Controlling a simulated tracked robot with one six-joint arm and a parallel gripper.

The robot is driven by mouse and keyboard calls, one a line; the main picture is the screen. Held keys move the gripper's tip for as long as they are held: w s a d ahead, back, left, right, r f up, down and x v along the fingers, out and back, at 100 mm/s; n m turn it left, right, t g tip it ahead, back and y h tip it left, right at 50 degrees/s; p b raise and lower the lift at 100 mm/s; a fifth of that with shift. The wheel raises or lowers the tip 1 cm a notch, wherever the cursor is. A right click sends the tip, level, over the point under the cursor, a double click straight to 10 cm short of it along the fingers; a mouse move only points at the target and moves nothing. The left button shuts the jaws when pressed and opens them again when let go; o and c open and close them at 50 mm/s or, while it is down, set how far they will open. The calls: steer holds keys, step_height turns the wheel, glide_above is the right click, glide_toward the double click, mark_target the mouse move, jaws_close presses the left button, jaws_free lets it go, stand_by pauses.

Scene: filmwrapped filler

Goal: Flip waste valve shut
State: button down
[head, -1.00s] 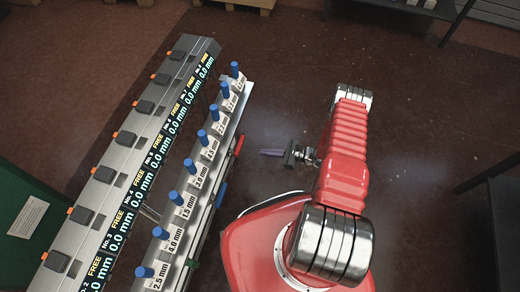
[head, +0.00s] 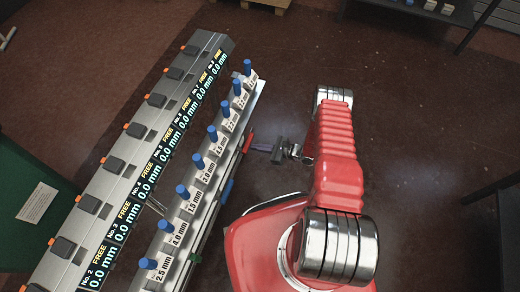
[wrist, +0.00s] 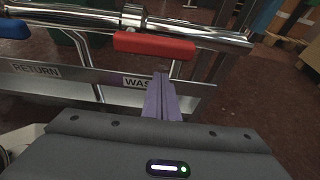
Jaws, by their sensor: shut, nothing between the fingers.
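The waste valve's red lever handle (wrist: 154,45) lies lengthwise along the chrome pipe (wrist: 60,13) in the wrist view, above a plate with a partly covered "WAS..." label (wrist: 137,82). In the head view the red handle (head: 248,142) is at the rack's right side. My gripper (wrist: 160,80) has its purple fingers shut and empty. The tips are just below the handle's middle in the wrist view; whether they touch it I cannot tell. In the head view my gripper (head: 256,147) reaches left to the handle.
A blue lever handle (wrist: 14,28) is left of the red one, near a "RETURN" label (wrist: 36,70); it also shows in the head view (head: 227,191). A rack of blue-topped posts (head: 197,160) stands left of my arm. Floor on the right is open up to a dark table (head: 490,205).

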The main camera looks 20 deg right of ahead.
steer(key=shift+r, duration=1.1)
steer(key=shift+d, duration=0.15)
steer(key=shift+r, duration=0.1)
